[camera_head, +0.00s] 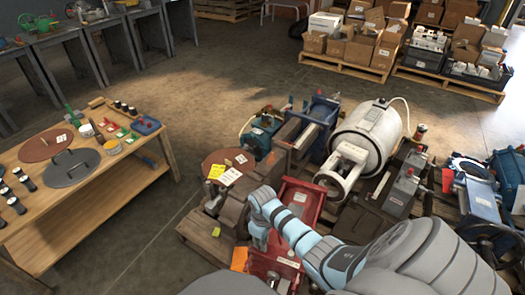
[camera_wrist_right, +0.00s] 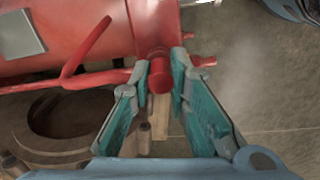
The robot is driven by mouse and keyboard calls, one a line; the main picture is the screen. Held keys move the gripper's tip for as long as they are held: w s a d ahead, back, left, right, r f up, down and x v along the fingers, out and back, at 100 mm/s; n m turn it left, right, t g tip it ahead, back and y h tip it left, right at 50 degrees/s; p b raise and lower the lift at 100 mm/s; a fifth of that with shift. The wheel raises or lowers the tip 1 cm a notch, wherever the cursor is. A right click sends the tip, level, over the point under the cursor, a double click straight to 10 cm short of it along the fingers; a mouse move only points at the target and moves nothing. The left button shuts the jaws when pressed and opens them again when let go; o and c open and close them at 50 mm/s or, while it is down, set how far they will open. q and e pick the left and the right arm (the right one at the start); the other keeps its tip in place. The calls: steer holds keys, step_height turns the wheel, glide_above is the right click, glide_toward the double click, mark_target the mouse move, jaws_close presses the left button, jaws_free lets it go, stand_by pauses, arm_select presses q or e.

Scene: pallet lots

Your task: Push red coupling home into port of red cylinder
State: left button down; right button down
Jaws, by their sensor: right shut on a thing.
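The red cylinder (camera_wrist_right: 95,22) fills the upper left of the right wrist view, with a curved red handle or pipe along it. A short red stub, which looks like its port (camera_wrist_right: 152,38), points down toward my fingers. The red coupling (camera_wrist_right: 159,78) sits between the fingertips, in line with the stub. They look touching, but I cannot tell how deep it is seated. My right gripper (camera_wrist_right: 163,75) is shut on the coupling. In the head view the right gripper (camera_head: 260,242) is partly hidden beside a red body (camera_head: 275,268). My left gripper is not in view.
A wooden bench (camera_head: 105,195) with discs and small parts stands at left. Machines, including a white tank (camera_head: 365,135), crowd the pallet behind and right of my arm. Boxes on pallets (camera_head: 350,45) stand at the back. The floor between bench and pallet is clear.

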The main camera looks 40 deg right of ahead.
steer(key=shift+f, duration=0.15)
steer(key=c, duration=1.4)
jaws_free()
steer(key=shift+c, duration=0.2)
step_height(320, 180, up, 12)
steer(key=shift+a, duration=0.1)
